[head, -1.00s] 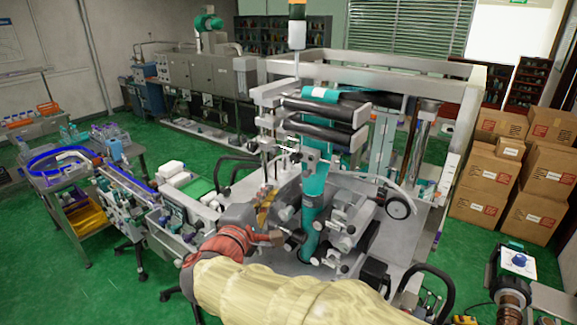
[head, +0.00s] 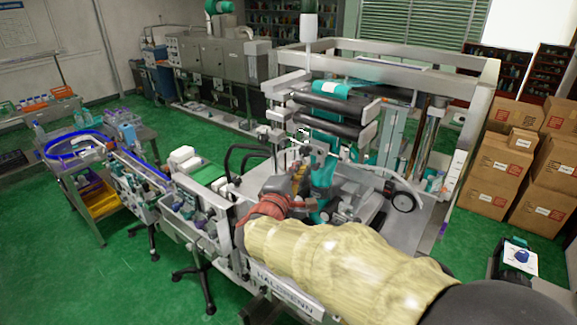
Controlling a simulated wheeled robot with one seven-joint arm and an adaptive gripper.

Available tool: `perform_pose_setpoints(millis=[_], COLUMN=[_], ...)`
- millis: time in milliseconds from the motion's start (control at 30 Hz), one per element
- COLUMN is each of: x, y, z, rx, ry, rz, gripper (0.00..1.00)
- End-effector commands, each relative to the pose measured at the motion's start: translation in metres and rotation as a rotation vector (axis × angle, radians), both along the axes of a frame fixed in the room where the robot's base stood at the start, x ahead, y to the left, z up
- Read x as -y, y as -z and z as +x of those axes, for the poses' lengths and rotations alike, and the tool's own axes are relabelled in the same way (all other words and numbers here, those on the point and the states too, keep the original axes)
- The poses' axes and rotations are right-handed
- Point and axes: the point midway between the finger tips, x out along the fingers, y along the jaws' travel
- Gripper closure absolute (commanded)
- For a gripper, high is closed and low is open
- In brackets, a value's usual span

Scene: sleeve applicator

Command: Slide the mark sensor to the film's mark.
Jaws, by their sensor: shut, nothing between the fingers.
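The teal film (head: 323,172) runs down from the black rollers (head: 338,106) in the middle of the sleeve applicator. Its lower part is largely hidden behind my arm. No mark can be made out on the film, and I cannot single out the mark sensor among the small fittings beside it. My gripper (head: 318,205) is at the end of the yellow-sleeved arm, close in front of the lower film. It is small and partly hidden by my wrist. It is shut and empty; whether it touches anything cannot be told.
The applicator's pale frame (head: 400,69) surrounds the rollers. A curved pale rail and a black handwheel (head: 402,201) are right of the film. A conveyor (head: 150,175) comes in from the left. Cartons (head: 487,170) stand at the right.

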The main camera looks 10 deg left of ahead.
Motion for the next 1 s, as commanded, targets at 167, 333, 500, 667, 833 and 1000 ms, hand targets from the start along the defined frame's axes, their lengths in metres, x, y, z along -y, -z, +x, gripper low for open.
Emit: perform_pose_setpoints(millis=[167,333,500,667,833,1000], x=[0.007,0.007,0.008,0.010,0.015,0.020], y=[-0.001,-0.001,-0.001,0.001,0.001,-0.001], z=[-0.004,-0.005,-0.005,-0.006,-0.009,-0.012], rx=[0.000,0.000,0.000,0.000,0.002,0.000], ry=[-0.001,-0.001,0.000,0.000,0.001,0.001], rz=[-0.001,-0.001,-0.001,0.001,0.002,0.001], gripper=[1.00,1.00,1.00,1.00,1.00,1.00])
